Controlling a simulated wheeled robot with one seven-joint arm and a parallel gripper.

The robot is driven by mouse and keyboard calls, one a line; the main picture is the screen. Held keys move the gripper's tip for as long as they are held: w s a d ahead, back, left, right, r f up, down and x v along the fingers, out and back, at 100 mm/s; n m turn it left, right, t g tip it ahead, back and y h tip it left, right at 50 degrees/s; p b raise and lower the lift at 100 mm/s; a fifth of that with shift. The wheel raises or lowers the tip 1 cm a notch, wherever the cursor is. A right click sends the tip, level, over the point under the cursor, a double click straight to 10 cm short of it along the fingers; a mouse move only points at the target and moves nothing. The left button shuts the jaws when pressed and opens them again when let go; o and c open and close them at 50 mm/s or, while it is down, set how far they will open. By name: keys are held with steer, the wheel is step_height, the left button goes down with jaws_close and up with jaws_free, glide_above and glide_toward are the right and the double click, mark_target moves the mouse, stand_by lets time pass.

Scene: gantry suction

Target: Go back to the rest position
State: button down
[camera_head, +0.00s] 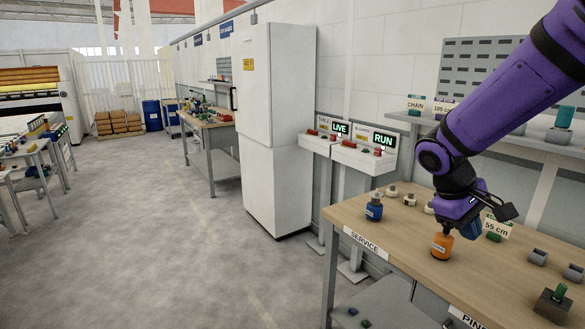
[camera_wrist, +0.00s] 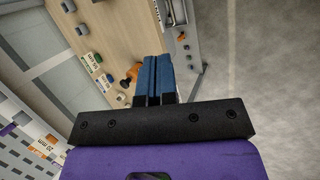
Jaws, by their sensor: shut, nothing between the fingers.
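My gripper (camera_head: 474,230) hangs low over the service bench (camera_head: 345,212) at the end of my purple arm. Its blue fingers are together in the wrist view (camera_wrist: 157,60), with nothing between them. An orange container (camera_head: 441,246) stands upright on the bench just left of the fingers in the head view. It also shows beside the fingers in the wrist view (camera_wrist: 130,76), partly hidden by them. A blue container (camera_head: 374,212) stands further left on the bench.
A "55 cm" sign (camera_head: 497,229) stands close behind my gripper, and a shelf (camera_head: 400,117) runs above the bench. Two control boxes (camera_head: 362,157) with LIVE and RUN displays stand next to a white cabinet (camera_head: 275,130). The floor (camera_head: 170,250) at left is open.

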steer(key=s+a+r+m+t+y, duration=0.2)
steer(key=s+r, duration=0.3)
steer(key=s, duration=0.4)
steer(key=s+a+r+m+t+y, duration=0.2)
steer(key=s+r, duration=0.4)
steer(key=s, duration=0.3)
steer(key=shift+s+m+t+y, duration=0.3)
steer(key=shift+s+t+y, duration=0.05)
steer(key=shift+t+y, duration=0.5)
